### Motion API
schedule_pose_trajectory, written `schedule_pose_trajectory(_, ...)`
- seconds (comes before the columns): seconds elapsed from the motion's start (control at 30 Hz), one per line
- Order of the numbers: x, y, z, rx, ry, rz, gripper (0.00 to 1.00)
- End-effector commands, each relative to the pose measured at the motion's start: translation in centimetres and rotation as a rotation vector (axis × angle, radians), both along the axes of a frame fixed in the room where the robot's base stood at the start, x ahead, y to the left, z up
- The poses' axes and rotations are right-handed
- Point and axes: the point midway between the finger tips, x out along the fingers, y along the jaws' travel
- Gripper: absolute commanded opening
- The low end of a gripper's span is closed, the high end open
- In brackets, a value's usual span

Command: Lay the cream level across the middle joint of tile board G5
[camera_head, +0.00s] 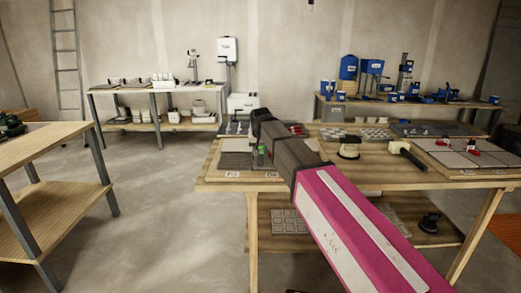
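My arm reaches in from the lower right over the wooden workbench (300,187). Its dark end with my gripper (263,120) is above the bench's left part. The fingers are not clear, so I cannot tell whether they are open or holding anything. A tile board (440,147) with large pale tiles and red clips lies at the bench's right end. Another grey board (237,158) lies at the left end, partly behind my arm. Small labels sit at the front edge, but I cannot read which is G5. I cannot make out the cream level.
A small green item (262,155) stands beside my arm. A round cream-and-black tool (348,150) and a dark-handled mallet (405,153) lie mid-bench. Another wooden bench (40,138) stands at left, with open floor (160,215) between. Stocked benches stand along the back wall.

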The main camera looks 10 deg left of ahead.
Motion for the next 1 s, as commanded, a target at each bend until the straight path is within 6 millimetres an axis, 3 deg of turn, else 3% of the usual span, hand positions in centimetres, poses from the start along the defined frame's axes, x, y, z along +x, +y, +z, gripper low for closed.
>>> schedule_pose_trajectory(0.07,0.0,0.0,0.0,0.0,0.0,0.0,0.53)
schedule_pose_trajectory(0.47,-0.3,-0.1,0.7,0.0,0.0,0.0,0.53)
schedule_pose_trajectory(1.0,-3.4,-0.8,8.4,0.0,-0.001,0.0,0.53)
